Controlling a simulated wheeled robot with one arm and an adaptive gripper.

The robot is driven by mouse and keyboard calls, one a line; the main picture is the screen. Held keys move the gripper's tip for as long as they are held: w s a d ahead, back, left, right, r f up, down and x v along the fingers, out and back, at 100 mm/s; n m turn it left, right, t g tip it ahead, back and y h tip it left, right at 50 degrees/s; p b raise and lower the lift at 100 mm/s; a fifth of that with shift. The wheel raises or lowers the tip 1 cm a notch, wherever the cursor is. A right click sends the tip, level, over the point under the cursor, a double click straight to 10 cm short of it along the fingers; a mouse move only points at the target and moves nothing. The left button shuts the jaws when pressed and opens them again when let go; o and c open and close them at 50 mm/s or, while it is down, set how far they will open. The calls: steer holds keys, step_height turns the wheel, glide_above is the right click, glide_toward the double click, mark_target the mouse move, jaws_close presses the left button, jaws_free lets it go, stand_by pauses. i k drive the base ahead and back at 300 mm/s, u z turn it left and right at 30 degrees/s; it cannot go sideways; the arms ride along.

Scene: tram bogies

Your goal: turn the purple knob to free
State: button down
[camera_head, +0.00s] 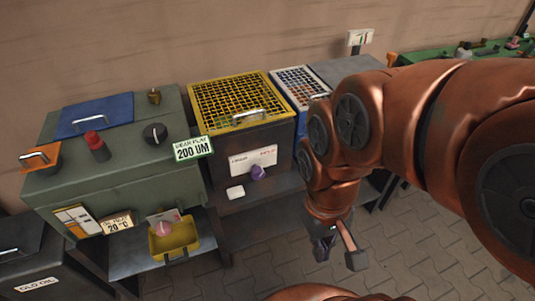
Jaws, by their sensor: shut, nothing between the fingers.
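My gripper (339,256) is shut and empty. It points down over the paved floor, to the right of and lower in the picture than the knob, apart from it.
A green cabinet (120,150) at the left bears a red knob, a black knob and a blue plate. A yellow tray (190,243) stands on a lower shelf. The paved floor (250,275) in front is clear.

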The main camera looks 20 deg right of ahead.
mark_target(257, 173)
steer(key=z, duration=1.15)
steer(key=k, duration=0.95)
steer(key=u, duration=1.45)
steer(key=i, duration=0.5)
steer(key=z, duration=0.05)
